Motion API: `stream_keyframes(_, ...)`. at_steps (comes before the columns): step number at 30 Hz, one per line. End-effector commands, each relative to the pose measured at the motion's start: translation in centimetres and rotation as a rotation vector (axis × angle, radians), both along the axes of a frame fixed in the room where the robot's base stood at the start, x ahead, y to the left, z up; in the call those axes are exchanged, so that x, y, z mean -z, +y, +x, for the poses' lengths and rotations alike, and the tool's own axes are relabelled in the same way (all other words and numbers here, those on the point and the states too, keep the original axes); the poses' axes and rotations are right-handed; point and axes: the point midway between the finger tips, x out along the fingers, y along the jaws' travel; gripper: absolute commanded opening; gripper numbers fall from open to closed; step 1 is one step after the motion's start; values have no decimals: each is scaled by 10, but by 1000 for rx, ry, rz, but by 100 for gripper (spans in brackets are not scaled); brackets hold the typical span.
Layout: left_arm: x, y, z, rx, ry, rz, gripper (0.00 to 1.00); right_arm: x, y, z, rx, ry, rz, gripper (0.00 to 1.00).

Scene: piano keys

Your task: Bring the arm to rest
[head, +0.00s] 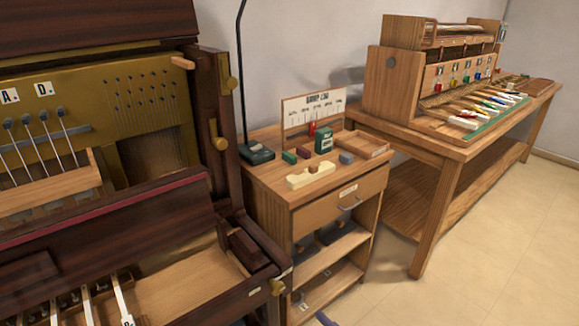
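Neither of my grippers can be made out in the head view. A small purple-blue shape (326,319) shows at the bottom edge, and I cannot tell what it is. A dark wooden piano-like cabinet (190,215) with an open front fills the left side. A few of its keys (120,300) show at the bottom left, cut off by the frame edge.
A small wooden cabinet (330,212) with a drawer and open shelves stands in the middle. On its top are a cream block (310,176), a green box (324,141), a shallow tray (362,146) and an upright sign board (312,112). Tiled floor (480,250) is clear at the lower right.

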Motion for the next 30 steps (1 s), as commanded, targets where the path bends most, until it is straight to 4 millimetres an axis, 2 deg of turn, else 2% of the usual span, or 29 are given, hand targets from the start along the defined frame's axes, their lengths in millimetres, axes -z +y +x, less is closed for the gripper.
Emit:
stream_keyframes(5, -2, 0, 0, 0, 0, 0, 100, 32, -8, -45, 115, 200, -45, 47)
stream_keyframes(12, -3, 0, 0, -1, 0, 1, 100, 75, -59, -136, 282, 559, -186, 47)
stream_keyframes(16, -3, 1, 0, -1, 0, 1, 100, 84, -81, -172, 321, 678, -243, 47)
stream_keyframes(19, -2, 1, 0, -1, 1, 0, 100, 87, -87, -183, 331, 714, -261, 47)
stream_keyframes(30, -2, 1, 0, -1, 1, 0, 100, 87, -87, -183, 331, 714, -261, 47)
